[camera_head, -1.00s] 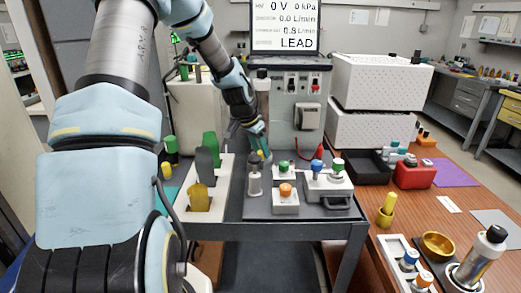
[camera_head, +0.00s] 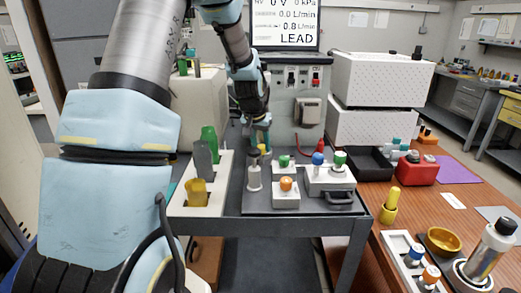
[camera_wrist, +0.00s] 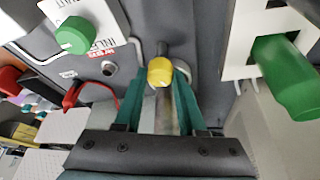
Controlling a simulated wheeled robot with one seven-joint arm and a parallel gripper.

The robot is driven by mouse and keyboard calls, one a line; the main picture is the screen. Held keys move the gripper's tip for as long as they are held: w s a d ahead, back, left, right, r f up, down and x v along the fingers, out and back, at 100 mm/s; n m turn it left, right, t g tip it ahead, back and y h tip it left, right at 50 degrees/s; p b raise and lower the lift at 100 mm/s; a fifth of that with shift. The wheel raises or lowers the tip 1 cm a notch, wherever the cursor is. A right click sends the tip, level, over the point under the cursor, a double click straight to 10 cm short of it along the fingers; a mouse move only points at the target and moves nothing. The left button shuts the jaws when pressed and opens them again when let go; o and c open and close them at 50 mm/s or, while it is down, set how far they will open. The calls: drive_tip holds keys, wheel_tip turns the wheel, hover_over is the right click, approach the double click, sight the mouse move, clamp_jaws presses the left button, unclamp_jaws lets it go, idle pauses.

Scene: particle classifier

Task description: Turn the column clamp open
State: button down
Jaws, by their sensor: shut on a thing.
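The column clamp appears to be the yellow knob (camera_wrist: 160,72) on a grey shaft in the wrist view; it is a small yellow spot in the head view (camera_head: 262,149). My gripper (camera_wrist: 158,82) has its teal fingers on either side of this knob and is shut on it. In the head view my gripper (camera_head: 261,140) points down at the back of the tray, behind a grey cylinder with a dark top (camera_head: 254,176). The fingertip contact is too small to make out there.
A white rack (camera_head: 222,183) with green, grey and yellow pieces stands left. A white block with an orange knob (camera_head: 286,194) and a box with blue and green knobs (camera_head: 330,181) stand right. A red lead (camera_wrist: 73,94) lies close by. A cabinet with a screen stands behind.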

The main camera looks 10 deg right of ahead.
drive_tip(key=n, duration=0.1)
drive_tip(key=n+y, duration=0.1)
drive_tip(key=shift+d+n, duration=0.25)
drive_tip(key=shift+n, duration=0.15)
drive_tip(key=n+y+p, duration=0.1)
drive_tip(key=n, duration=0.2)
drive_tip(key=shift+r+n+t, duration=0.15)
drive_tip(key=shift+n+t, duration=0.15)
drive_tip(key=n+y+p, duration=0.1)
drive_tip(key=n+p, duration=0.1)
drive_tip(key=n, duration=0.1)
drive_tip(key=shift+y, duration=0.3)
drive_tip(key=shift+d+n+g+y+p, duration=0.1)
drive_tip(key=shift+n+g+y+p, duration=0.45)
drive_tip(key=shift+n, duration=1.15)
drive_tip(key=shift+p, duration=0.3)
drive_tip(key=shift+c, duration=2.4)
unclamp_jaws()
